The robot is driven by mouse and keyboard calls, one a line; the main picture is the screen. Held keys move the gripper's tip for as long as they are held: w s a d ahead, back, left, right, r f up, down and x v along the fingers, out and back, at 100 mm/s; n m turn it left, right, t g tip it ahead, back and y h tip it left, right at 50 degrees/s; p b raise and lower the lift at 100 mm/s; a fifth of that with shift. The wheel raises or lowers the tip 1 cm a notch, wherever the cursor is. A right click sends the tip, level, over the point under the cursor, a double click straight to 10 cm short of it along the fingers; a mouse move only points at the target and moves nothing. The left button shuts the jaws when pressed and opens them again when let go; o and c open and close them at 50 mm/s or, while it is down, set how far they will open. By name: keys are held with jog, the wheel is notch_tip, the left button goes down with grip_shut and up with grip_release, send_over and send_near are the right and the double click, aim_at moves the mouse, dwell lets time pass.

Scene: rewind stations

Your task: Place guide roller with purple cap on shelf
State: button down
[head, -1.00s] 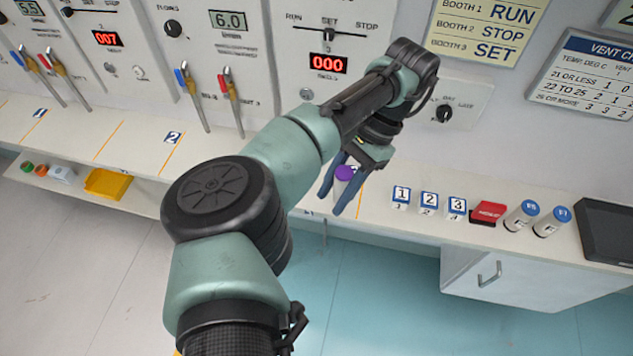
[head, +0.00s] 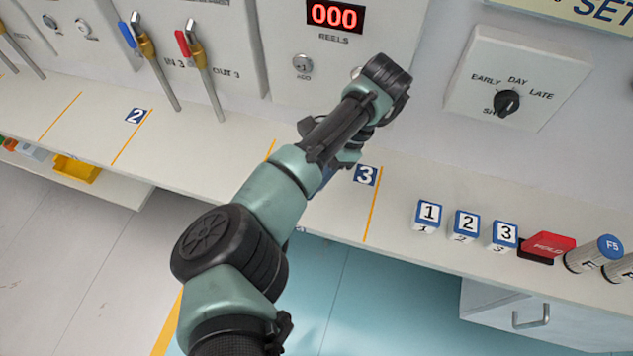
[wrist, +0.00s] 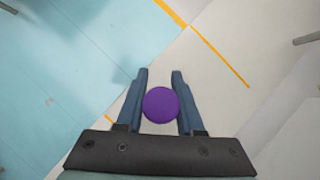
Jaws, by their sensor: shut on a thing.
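The guide roller's purple cap (wrist: 161,105) shows from above in the wrist view, between the two blue fingers of my gripper (wrist: 158,74). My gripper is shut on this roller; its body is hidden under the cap. In the head view my arm hides the roller and nearly all of the gripper, which is over the long white ledge near the number 3 label (head: 366,175). A lower white shelf (head: 125,197) juts out below the ledge at the left, with a yellow bin (head: 77,170) on it.
The white ledge (head: 200,165) has orange dividing lines and a number 2 label. To the right stand several numbered blocks (head: 428,215), a red HOLD block (head: 547,248) and blue-capped cylinders (head: 608,247). Valve levers (head: 205,70) hang from the wall panel. The ledge between labels 2 and 3 looks clear.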

jog(key=w+m+t+b, duration=0.5)
jog(key=w+m+b, duration=0.2)
jog(key=m+b, duration=0.25)
jog(key=shift+m, duration=0.25)
jog(key=f, duration=0.3)
jog(key=f+b, duration=0.1)
jog(key=f, duration=0.5)
jog(key=shift+w+a+f, duration=0.1)
jog(key=shift+a+f, duration=0.15)
jog(key=shift+f, duration=0.15)
jog(key=c, duration=0.5)
grip_release()
jog(key=shift+c, duration=0.2)
jog(key=p+v, duration=0.7)
jog(key=v, duration=0.5)
jog(key=shift+r, duration=0.25)
